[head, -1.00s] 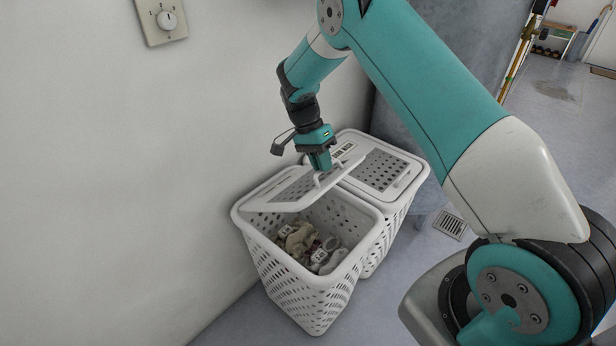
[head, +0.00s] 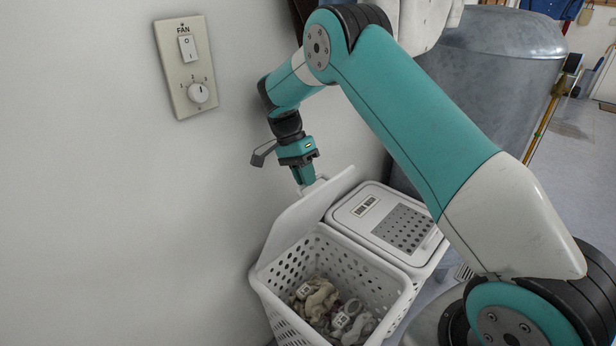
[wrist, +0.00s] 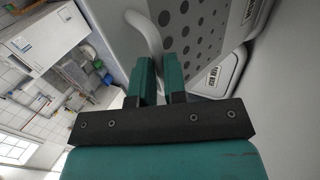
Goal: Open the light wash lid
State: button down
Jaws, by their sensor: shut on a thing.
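The left white hamper (head: 283,301) has its lid (head: 303,218) tilted up steeply at its wall-side edge. Light-coloured clothes (head: 318,298) with small tags lie inside the open basket. My gripper (head: 305,184) is shut on the lid's white loop handle (head: 317,187), at the raised edge. The wrist view shows the handle (wrist: 146,33) running down to my gripper's fingers (wrist: 160,72), close to a panel with round holes. The part of the handle between the fingers is hidden.
A second white hamper with its lid (head: 375,222) closed stands directly beside the open one. The wall with a fan switch plate (head: 187,72) is close on the left. A large grey tank (head: 490,85) stands behind.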

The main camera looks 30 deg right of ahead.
jog(key=shift+f, duration=0.4)
jog(key=c, duration=1.2)
grip_release()
jog(key=shift+w, duration=0.2)
jog(key=shift+o, duration=0.2)
jog(key=shift+r, duration=0.15)
notch_tip(320, 180, up, 20)
jog(key=p, duration=1.1)
